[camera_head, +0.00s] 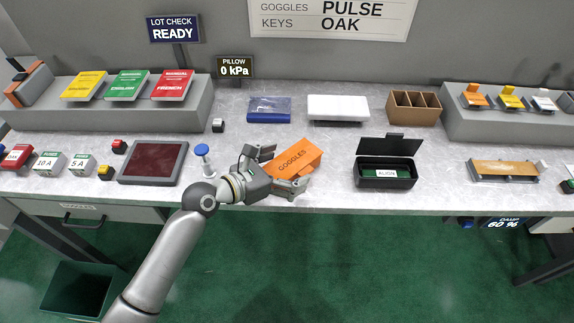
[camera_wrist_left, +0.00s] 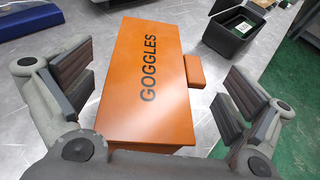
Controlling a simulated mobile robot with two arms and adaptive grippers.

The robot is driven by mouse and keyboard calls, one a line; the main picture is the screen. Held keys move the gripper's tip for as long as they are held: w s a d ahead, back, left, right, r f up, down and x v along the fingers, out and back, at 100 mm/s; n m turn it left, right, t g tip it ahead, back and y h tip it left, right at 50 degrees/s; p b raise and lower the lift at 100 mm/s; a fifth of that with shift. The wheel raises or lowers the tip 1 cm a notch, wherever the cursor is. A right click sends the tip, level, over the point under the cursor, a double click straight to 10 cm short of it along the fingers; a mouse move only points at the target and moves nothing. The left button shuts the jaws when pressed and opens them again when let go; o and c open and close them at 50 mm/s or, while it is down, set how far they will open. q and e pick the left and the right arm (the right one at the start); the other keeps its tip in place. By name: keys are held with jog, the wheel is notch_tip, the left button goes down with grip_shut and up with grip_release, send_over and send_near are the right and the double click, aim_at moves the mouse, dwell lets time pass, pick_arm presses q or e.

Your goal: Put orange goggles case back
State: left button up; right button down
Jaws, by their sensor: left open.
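The orange goggles case (camera_head: 294,158), marked GOGGLES, lies on the grey counter near its front edge, turned at an angle. My left gripper (camera_head: 281,169) is open, with one finger on each side of the case's near end. In the left wrist view the case (camera_wrist_left: 150,75) lies between the two spread fingers (camera_wrist_left: 155,90), with gaps visible on both sides. A small orange block (camera_wrist_left: 194,70) sits against its right side there. My right gripper is in neither view.
To the right stands an open black box (camera_head: 386,184) with a label inside. Behind are a blue case (camera_head: 269,117), a white pad (camera_head: 338,107) and a brown divided box (camera_head: 414,107). A blue-topped stamp-like object (camera_head: 202,152) and a dark red screen pad (camera_head: 153,161) are left of the gripper.

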pick_arm(q)
jog(key=shift+r, duration=0.1)
jog(key=b+v, duration=0.1)
jog(key=v, duration=1.1)
